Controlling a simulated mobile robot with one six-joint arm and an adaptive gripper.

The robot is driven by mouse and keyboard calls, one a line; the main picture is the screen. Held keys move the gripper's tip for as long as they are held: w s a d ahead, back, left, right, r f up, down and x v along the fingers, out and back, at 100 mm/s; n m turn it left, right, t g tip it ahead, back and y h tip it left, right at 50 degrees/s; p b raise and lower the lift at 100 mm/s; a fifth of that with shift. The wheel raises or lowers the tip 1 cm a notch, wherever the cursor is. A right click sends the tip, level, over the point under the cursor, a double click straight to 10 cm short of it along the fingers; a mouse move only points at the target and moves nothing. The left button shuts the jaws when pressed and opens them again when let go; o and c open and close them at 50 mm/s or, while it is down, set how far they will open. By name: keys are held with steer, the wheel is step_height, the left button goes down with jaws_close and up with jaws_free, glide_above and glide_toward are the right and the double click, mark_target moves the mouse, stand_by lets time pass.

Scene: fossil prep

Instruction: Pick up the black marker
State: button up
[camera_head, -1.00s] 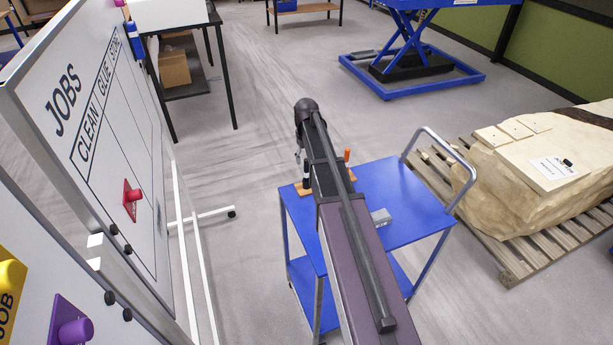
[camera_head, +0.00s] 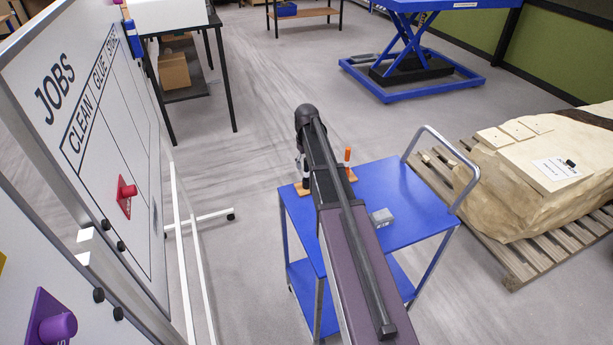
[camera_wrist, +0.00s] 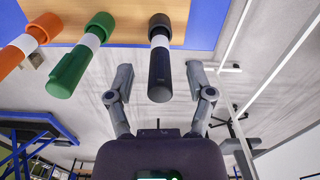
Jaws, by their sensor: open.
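The black marker (camera_wrist: 160,75) shows in the wrist view, with a white band and a black cap end. It stands in a wooden block (camera_wrist: 125,18) beside a green marker (camera_wrist: 75,70) and an orange marker (camera_wrist: 25,50). My gripper (camera_wrist: 160,78) is open, its two fingers on either side of the black marker with gaps visible; I cannot tell how deep it sits between them. In the head view my arm hides most of the block (camera_head: 301,190). The black marker's dark body (camera_head: 305,172) and the orange marker (camera_head: 348,157) show beside the arm.
The block sits on a blue cart (camera_head: 410,205) with a raised handle (camera_head: 468,170). A small grey box (camera_head: 381,217) lies on the cart top. A whiteboard (camera_head: 100,130) stands close on the left. A pale rock on a pallet (camera_head: 505,265) is to the right.

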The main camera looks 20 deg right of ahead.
mark_target(307, 173)
steer(key=shift+f+b, duration=0.8)
steer(key=shift+f, duration=0.25)
jaws_close()
